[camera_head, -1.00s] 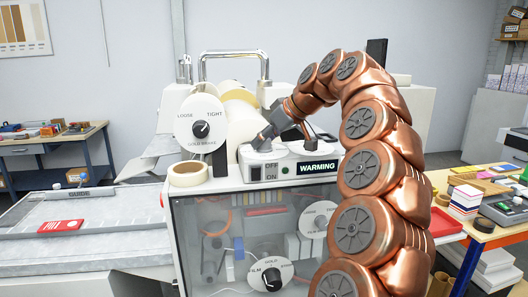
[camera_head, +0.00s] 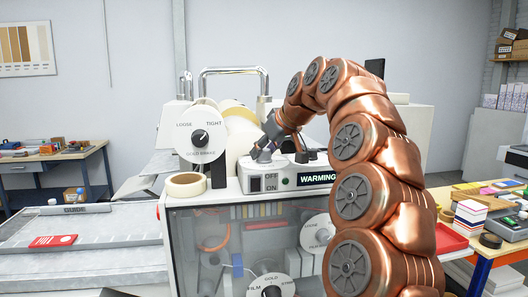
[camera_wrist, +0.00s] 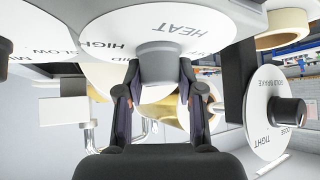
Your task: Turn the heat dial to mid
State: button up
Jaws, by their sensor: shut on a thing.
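The heat dial is a white disc (camera_wrist: 150,25) marked HEAT in the wrist view, with a dark grey knob (camera_wrist: 165,65) standing out from it. HIGH and part of MID show on its left side, upside down. My gripper (camera_wrist: 163,88) is shut on the knob, one finger on each side. In the head view my gripper (camera_head: 264,152) reaches down to the top of the white control box (camera_head: 225,180), and its hand hides most of the dial there. The dial's pointer is not clear in either view.
Another dial (camera_head: 304,154) stands just right of my gripper, near the lit WARMING display (camera_head: 317,178). An OFF/ON switch (camera_head: 256,184) is on the box front. The gold brake dial (camera_head: 200,139) and a tape roll (camera_head: 186,184) stand to the left.

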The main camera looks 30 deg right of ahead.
jog(key=o, duration=1.2)
jog(key=shift+c, duration=0.2)
jog(key=v, duration=1.2)
jog(key=shift+a, duration=0.1)
jog(key=s+a+f+n+g+y, duration=0.1)
jog(key=s+a+f+g, duration=0.2)
jog(key=a+f, duration=0.65)
jog(key=s+a+f+g, duration=0.2)
jog(key=a+f+g, duration=0.1)
jog(key=a+f, duration=0.65)
jog(key=s+a+f+g+h, duration=0.1)
jog(key=s+a+f+g, duration=0.1)
jog(key=s+f, duration=0.9)
jog(key=s+a+f+m+g, duration=0.1)
jog(key=s+a+f+g, duration=0.1)
jog(key=s+f, duration=0.9)
jog(key=s+a, duration=0.1)
jog(key=s, duration=0.1)
jog(key=shift+s+a+f+m+g+h, duration=0.3)
jog(key=shift+a+f+g+h, duration=0.1)
